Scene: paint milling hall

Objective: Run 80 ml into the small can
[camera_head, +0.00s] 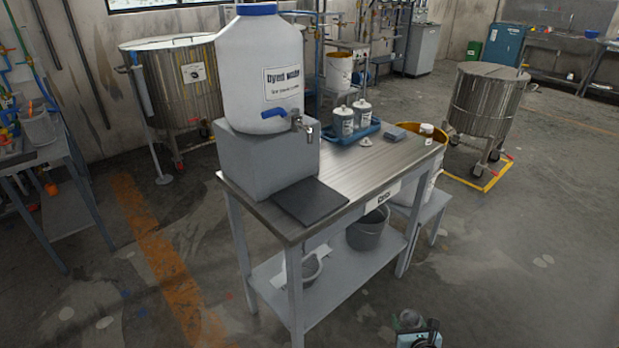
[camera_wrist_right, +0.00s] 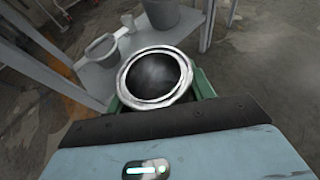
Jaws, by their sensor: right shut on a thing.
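A large white jug (camera_head: 262,65) labelled dyed water stands on a grey block (camera_head: 265,160) on the metal table. Its tap (camera_head: 302,124) with a blue lever is at the front, above a dark mat (camera_head: 311,201). My right gripper (camera_head: 412,327) is low at the bottom edge of the head view, in front of the table and apart from it. In the right wrist view its green fingers (camera_wrist_right: 204,84) are shut on the small can (camera_wrist_right: 155,78), which is open-topped with a silver rim. Its inside looks dark; I cannot tell whether it holds liquid. My left gripper is out of view.
Two labelled containers (camera_head: 343,121) stand on a blue tray (camera_head: 353,135) at the table's back. A small pale lid-like piece (camera_head: 366,141) and a blue-grey block (camera_head: 393,134) lie nearby. A grey bucket (camera_head: 368,228) is on the lower shelf. The table's front right top is clear.

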